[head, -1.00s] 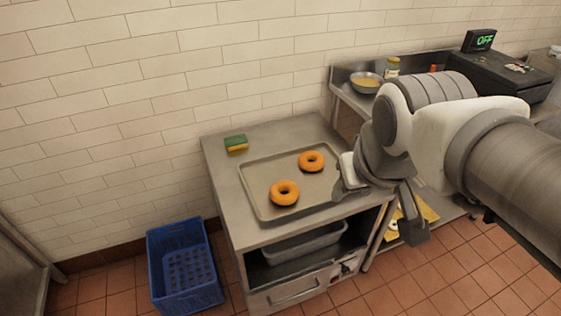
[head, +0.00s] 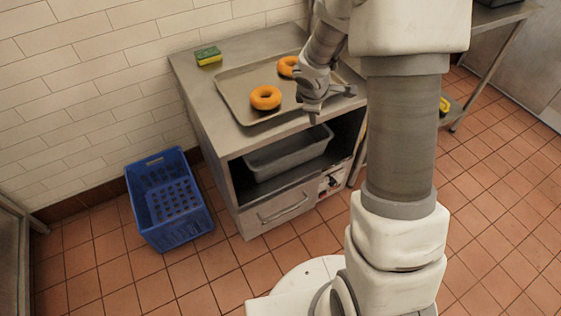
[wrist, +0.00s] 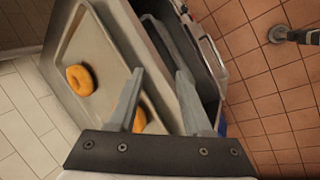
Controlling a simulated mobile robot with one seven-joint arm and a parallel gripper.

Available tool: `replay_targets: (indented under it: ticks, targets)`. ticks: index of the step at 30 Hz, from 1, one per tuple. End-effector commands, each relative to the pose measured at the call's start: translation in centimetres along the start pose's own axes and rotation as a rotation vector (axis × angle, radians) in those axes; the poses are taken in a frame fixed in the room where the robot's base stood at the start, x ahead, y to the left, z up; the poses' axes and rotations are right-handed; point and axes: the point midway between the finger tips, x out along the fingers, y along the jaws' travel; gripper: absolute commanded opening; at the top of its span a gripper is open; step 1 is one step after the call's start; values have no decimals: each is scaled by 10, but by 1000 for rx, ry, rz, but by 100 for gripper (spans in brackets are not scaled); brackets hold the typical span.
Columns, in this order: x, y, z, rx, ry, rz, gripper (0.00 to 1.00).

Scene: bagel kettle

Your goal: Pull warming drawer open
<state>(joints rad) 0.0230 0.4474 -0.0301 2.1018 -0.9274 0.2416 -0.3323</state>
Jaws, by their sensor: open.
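The warming drawer (head: 278,210) is the low steel front with a bar handle (head: 283,212), at the bottom of the steel cabinet (head: 205,95). It looks shut in the head view. My gripper (head: 328,104) is above the front right edge of the cabinet top, higher than the drawer and apart from its handle. In the wrist view the two fingers of my gripper (wrist: 160,95) are spread with nothing between them. The wrist view looks down along the cabinet front, and I cannot make out the drawer handle clearly there.
A tray (head: 236,93) with two bagels (head: 265,97) and a sponge (head: 208,56) lie on the cabinet top. A grey pan (head: 285,157) sits in the open shelf above the drawer. A blue crate (head: 170,200) stands left of the cabinet. The tiled floor before the drawer shows free room.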

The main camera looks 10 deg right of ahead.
Motion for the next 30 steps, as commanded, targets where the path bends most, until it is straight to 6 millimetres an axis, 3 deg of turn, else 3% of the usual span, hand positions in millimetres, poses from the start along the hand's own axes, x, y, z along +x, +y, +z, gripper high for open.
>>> replay_targets:
  ticks: [1, 3, 8, 15, 21, 30]
  targets:
    - [33, -15, -5, -58, 8, -23, 50]
    - [65, -28, -12, -142, 28, -44, 50]
    - [129, -65, -24, -306, 79, -97, 50]
    - [222, -144, -39, -546, 189, -199, 50]
    - [262, -192, -44, -668, 266, -257, 50]
    - [290, -210, -49, -697, 284, -270, 50]
